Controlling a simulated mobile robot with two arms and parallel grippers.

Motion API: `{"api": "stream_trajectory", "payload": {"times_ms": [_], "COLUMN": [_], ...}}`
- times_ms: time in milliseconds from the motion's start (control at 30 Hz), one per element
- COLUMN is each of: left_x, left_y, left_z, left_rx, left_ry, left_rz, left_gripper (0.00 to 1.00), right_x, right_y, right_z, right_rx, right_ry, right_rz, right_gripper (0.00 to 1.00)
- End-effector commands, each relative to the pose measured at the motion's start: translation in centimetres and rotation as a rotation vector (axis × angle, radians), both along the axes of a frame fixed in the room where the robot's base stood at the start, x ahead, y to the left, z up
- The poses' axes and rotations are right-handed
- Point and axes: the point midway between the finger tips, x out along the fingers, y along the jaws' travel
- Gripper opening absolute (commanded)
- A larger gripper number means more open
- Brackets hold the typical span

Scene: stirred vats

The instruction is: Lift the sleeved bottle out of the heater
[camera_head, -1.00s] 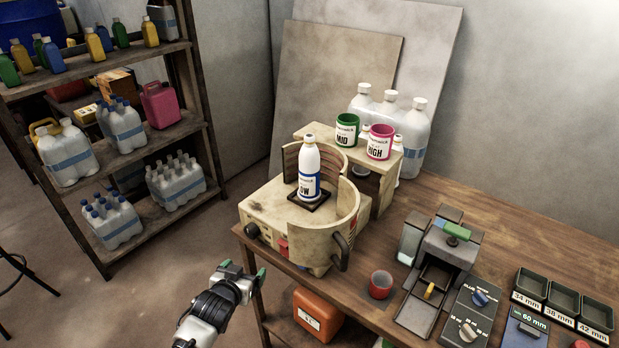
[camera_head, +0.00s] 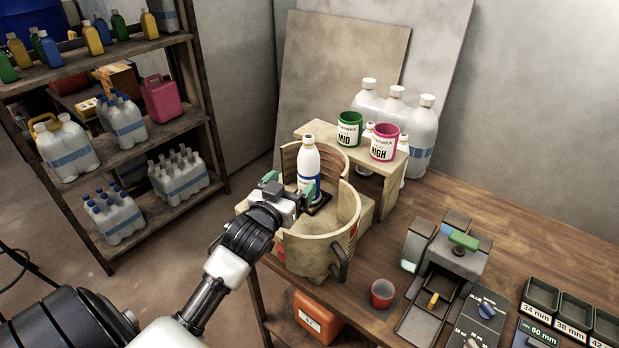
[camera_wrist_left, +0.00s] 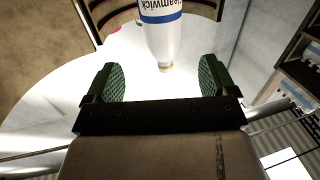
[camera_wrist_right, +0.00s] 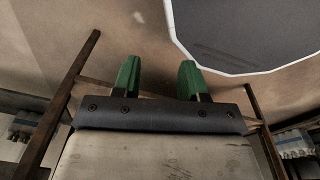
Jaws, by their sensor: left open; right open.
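In the left wrist view the bottle (camera_wrist_left: 161,30) lies beyond and between the open green fingers (camera_wrist_left: 160,76), with nothing gripped. My right gripper (camera_wrist_right: 159,80) is open and empty; it shows only in its own wrist view.
A wooden stand (camera_head: 380,161) with a green MID cup (camera_head: 349,129) and a pink HIGH cup (camera_head: 385,143) is behind the heater. The heater's dark handle (camera_head: 342,264) juts out in front.

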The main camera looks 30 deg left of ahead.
Motion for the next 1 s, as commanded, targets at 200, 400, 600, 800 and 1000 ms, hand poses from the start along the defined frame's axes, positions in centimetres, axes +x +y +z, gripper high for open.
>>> {"api": "stream_trajectory", "payload": {"times_ms": [200,400,600,800,1000], "left_x": [1.9,5.6,8.7,10.4,10.7], "left_y": [0.3,0.9,1.3,1.6,1.6], "left_z": [0.3,0.4,0.3,0.1,0.0], "left_rx": [0.000,0.001,0.001,0.001,0.001], "left_ry": [-0.003,-0.002,-0.002,-0.002,-0.002], "left_rz": [0.001,0.001,0.000,0.001,0.000], "left_gripper": [0.86,0.86,0.86,0.86,0.86], "right_x": [0.0,-1.7,-1.6,-0.9,-0.9], "right_y": [-0.2,0.1,0.6,0.7,0.7], "right_z": [0.6,1.3,1.9,2.1,2.1], "right_rx": [-0.003,0.001,0.008,0.010,0.008], "right_ry": [0.000,0.024,0.022,0.013,0.013], "right_rz": [0.001,0.000,-0.001,-0.001,0.000], "right_gripper": [0.43,0.43,0.43,0.43,0.43]}}
